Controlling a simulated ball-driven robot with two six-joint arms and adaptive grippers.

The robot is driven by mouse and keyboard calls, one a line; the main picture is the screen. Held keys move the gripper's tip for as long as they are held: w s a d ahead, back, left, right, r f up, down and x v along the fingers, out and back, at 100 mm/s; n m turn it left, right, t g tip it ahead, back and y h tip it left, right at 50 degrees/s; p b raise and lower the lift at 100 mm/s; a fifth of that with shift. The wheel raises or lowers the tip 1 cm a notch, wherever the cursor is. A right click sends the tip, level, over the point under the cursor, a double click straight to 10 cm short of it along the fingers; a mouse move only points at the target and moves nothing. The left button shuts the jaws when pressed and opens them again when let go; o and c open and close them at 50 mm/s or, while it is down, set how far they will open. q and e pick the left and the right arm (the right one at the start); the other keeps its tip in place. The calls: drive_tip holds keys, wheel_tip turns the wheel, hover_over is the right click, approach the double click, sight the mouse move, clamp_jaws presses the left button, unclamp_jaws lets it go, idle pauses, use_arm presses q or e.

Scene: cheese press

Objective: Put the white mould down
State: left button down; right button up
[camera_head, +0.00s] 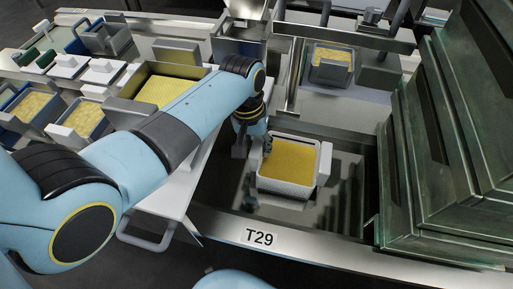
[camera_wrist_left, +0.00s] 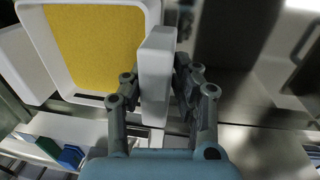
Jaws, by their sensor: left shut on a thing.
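The white mould (camera_head: 290,190), filled with yellow curd, is over the dark, glossy surface behind the T29 label in the head view. It looks about level; I cannot tell whether its base touches the surface. My left gripper (camera_head: 265,148) is at its left side. In the left wrist view, the gripper (camera_wrist_left: 157,85) is shut on the mould's upright white handle (camera_wrist_left: 156,60), with one finger on each side. The mould's yellow filling (camera_wrist_left: 98,45) and white wall show beside it. Its underside is hidden. My right gripper is not in view.
A stepped, dark green glassy structure (camera_head: 450,140) stands close on the right. Another filled mould (camera_head: 331,68) stands behind. The white table (camera_head: 175,195) at left holds several filled moulds and white lids (camera_head: 102,72). A steel front edge with a T29 label (camera_head: 259,237) runs nearest.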

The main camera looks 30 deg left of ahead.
use_arm(q)
drive_tip(key=c, duration=1)
unclamp_jaws()
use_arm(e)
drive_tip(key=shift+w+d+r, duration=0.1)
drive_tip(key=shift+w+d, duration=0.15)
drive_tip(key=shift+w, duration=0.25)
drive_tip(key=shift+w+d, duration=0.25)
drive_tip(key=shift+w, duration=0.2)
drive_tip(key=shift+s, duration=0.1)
use_arm(q)
drive_tip(key=shift+r, duration=0.4)
drive_tip(key=shift+s+a+r+p, duration=0.1)
drive_tip(key=shift+a+r+p, duration=0.3)
drive_tip(key=shift+r, duration=1.45)
drive_tip(key=shift+s+a+r+p, duration=0.1)
drive_tip(key=shift+r+p, duration=0.5)
drive_tip(key=shift+r, duration=1.25)
drive_tip(key=shift+s+a+r+p, duration=0.15)
drive_tip(key=shift+r+p, duration=0.35)
drive_tip(key=shift+r, duration=1.35)
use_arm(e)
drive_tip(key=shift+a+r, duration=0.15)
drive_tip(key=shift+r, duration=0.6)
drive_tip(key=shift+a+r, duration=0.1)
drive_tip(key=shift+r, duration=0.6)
use_arm(q)
drive_tip(key=shift+w, duration=0.1)
